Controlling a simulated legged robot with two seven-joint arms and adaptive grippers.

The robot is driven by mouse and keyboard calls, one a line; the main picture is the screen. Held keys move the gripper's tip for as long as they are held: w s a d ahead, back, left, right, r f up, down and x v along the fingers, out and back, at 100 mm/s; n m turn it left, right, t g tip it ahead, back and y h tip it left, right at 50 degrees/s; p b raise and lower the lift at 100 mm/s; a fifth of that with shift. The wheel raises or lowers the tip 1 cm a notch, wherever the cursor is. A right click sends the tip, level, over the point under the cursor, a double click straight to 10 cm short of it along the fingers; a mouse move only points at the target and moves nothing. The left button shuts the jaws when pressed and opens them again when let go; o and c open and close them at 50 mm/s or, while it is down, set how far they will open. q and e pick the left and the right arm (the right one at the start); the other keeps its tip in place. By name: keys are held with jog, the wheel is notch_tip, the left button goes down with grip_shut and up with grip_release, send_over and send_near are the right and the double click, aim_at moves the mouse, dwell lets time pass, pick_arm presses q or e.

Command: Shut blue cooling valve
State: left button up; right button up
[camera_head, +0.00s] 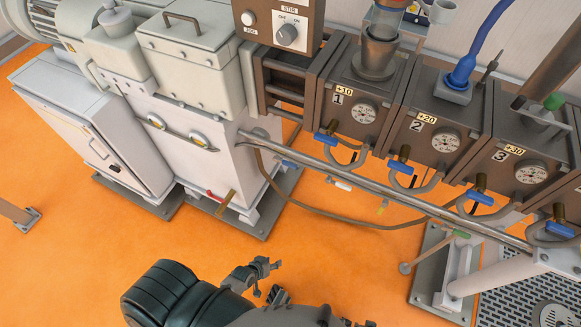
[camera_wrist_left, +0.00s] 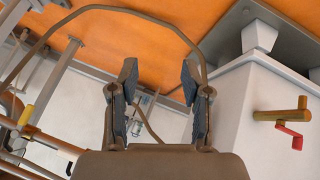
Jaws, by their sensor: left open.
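Several blue valve handles sit below the numbered barrel blocks. They are under block 1 (camera_head: 325,138), block 2 (camera_head: 400,167), block 3 (camera_head: 480,197) and at the right edge (camera_head: 560,230). I cannot tell which one is the cooling valve. My left gripper (camera_head: 270,278) is open and empty at the bottom centre of the head view, low in front of the machine and apart from the handles. In the wrist view its fingers (camera_wrist_left: 159,80) stand spread with nothing between them. My right gripper is not in view.
A red handle (camera_head: 213,197) on a brass valve juts from the white base; it also shows in the wrist view (camera_wrist_left: 290,136). A long steel pipe (camera_head: 390,196) and a drooping hose (camera_head: 300,208) run in front of the blocks. Orange floor (camera_head: 90,265) is clear at lower left.

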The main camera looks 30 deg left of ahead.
pick_arm(q)
jog(key=w+a+r+n+t+b, duration=0.25)
jog(key=w+r+n+t, duration=0.35)
jog(key=w+r, duration=0.4)
jog(key=n+t+y+b, duration=0.2)
jog(key=n+t+b, duration=0.25)
jog(key=n, duration=0.45)
send_near(291, 165)
jog(key=w, duration=0.3)
jog(key=w+f, duration=0.1)
jog(key=w, duration=0.6)
jog(key=shift+w+f, duration=0.35)
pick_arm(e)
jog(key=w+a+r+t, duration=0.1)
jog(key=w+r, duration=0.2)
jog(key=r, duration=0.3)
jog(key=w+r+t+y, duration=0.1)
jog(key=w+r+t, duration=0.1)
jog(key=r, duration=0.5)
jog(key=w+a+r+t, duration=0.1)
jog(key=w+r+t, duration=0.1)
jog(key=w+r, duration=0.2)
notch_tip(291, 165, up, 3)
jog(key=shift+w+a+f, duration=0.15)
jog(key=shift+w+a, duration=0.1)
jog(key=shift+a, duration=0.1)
